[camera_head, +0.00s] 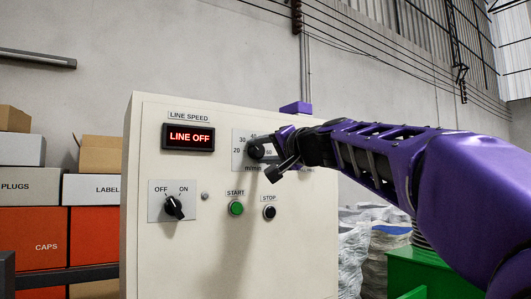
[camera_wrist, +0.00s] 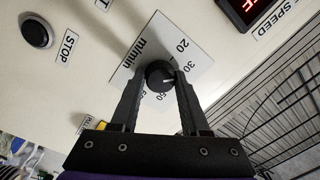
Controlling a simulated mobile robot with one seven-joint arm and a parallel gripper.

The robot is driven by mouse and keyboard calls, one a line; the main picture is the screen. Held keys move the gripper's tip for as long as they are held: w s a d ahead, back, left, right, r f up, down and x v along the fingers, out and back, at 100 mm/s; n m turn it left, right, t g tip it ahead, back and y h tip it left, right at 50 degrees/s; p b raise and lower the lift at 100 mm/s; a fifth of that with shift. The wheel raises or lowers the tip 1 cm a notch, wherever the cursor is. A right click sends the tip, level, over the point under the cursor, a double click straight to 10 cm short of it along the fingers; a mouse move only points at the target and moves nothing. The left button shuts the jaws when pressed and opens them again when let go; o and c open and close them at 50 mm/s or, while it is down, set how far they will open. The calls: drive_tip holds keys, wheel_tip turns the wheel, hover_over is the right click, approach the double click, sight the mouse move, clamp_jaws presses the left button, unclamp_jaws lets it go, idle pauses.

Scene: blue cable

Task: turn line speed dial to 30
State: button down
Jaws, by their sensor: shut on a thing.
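The line speed dial is a round black knob (camera_head: 256,149) on a scale plate (camera_head: 242,137) at the upper right of the panel face. My gripper (camera_head: 272,158) reaches it from the right. In the wrist view the knob (camera_wrist: 159,75) sits between the two black fingers (camera_wrist: 160,80), which are shut on its sides. A pale mark on the knob points right, toward the right finger, a little below the 30. I cannot tell the exact reading, as the fingers hide part of the scale.
The red display (camera_head: 189,137) reads LINE OFF. Below are a black OFF/ON switch (camera_head: 173,207), a green START button (camera_head: 236,208) and a black STOP button (camera_head: 269,212). Boxes (camera_head: 40,230) stand left of the panel; a green bin (camera_head: 420,272) stands at right.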

drive_tip(key=shift+m, duration=0.3)
drive_tip(key=shift+c, duration=1.9)
unclamp_jaws()
drive_tip(key=shift+s, duration=0.1)
